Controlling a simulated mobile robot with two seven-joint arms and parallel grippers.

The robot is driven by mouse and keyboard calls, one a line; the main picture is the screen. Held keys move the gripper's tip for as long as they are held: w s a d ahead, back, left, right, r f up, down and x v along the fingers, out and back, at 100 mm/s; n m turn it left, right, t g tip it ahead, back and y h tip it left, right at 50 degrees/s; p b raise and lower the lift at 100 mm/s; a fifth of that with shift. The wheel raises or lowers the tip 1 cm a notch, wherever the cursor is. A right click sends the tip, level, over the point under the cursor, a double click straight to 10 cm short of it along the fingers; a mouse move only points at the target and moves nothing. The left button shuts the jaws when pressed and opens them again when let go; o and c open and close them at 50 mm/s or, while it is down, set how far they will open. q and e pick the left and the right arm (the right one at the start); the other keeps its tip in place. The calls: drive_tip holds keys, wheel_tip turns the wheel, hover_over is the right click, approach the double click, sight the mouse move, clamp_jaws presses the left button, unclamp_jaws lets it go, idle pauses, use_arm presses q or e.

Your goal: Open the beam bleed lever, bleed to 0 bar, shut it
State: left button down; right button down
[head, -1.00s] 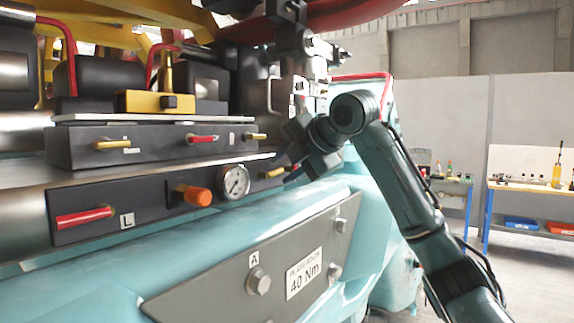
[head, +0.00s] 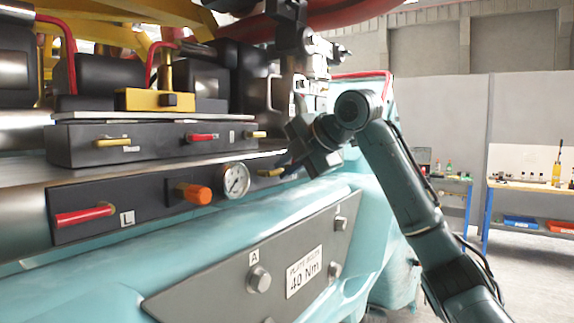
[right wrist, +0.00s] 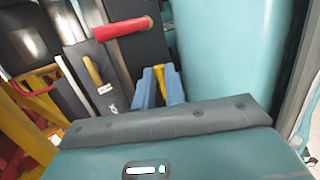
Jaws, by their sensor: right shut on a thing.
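A dark lower panel (head: 150,208) on the teal beam carries a round white pressure gauge (head: 235,181), an orange knob (head: 194,194) and a short yellow lever (head: 268,173) right of the gauge. The gauge needle is too small to read. My right gripper (head: 284,168) is at the yellow lever, reaching in from the right. In the right wrist view its blue fingers (right wrist: 161,84) are shut on the yellow lever (right wrist: 168,72), which shows between them. The fingers hide part of it. My left gripper is not in view.
A red lever (head: 84,216) marked L sits at the panel's left. The upper block (head: 165,143) has yellow and red levers. A bolted plate marked 40 Nm (head: 303,272) lies below. Workbenches (head: 535,190) stand far right, with free floor before them.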

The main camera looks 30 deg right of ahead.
drive_tip(key=c, duration=1.5)
unclamp_jaws()
drive_tip(key=shift+o, duration=0.2)
drive_tip(key=b+v, duration=0.1)
drive_tip(key=v, duration=1.2)
